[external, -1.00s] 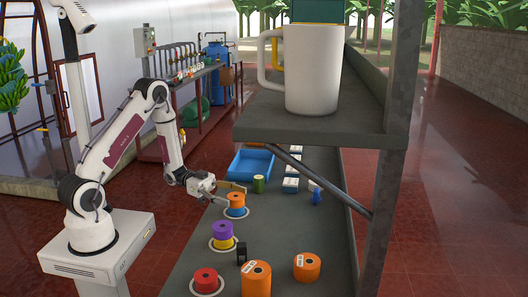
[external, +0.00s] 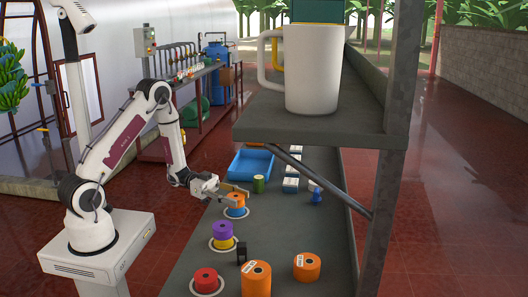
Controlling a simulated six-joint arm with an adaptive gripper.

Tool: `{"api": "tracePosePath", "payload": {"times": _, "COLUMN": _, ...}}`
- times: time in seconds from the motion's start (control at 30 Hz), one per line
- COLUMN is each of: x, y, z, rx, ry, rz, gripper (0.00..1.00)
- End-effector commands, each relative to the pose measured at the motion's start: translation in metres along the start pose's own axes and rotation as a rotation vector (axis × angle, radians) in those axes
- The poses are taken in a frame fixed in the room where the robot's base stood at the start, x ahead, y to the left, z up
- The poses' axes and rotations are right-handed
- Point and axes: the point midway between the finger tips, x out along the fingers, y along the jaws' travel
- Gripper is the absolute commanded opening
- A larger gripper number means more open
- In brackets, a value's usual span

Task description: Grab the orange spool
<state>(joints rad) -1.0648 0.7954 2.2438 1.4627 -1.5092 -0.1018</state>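The orange spool (external: 237,200) sits on top of a blue one (external: 236,212), on a white ring on the grey bench. My gripper (external: 237,196) is at the height of the orange spool. Its fingers look spread, one behind the spool and one at its left front side, with the spool between them. I cannot tell whether either finger touches it. The spool's upper part is partly covered by the fingers.
A purple spool on a yellow one (external: 222,234) and a red spool (external: 205,279) stand nearer. Large orange rolls (external: 256,280) stand front right, beside a small black object (external: 242,253). A green can (external: 259,184) and blue tray (external: 250,163) are behind. A shelf (external: 310,127) overhangs the right.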

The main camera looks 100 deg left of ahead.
Motion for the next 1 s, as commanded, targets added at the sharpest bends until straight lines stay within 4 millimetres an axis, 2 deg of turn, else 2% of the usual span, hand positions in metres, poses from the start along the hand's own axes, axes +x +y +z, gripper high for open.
{"api": "tracePosePath", "payload": {"times": 0.53, "x": 0.0, "y": 0.0, "z": -0.007, "rx": 0.001, "ry": 0.0, "rz": 0.0, "gripper": 0.19}}
{"api": "tracePosePath", "payload": {"times": 0.77, "x": -0.001, "y": 0.0, "z": -0.024, "rx": 0.004, "ry": 0.0, "rz": 0.0, "gripper": 0.19}}
{"api": "tracePosePath", "payload": {"times": 1.0, "x": -0.003, "y": 0.0, "z": -0.05, "rx": 0.004, "ry": 0.0, "rz": 0.0, "gripper": 0.19}}
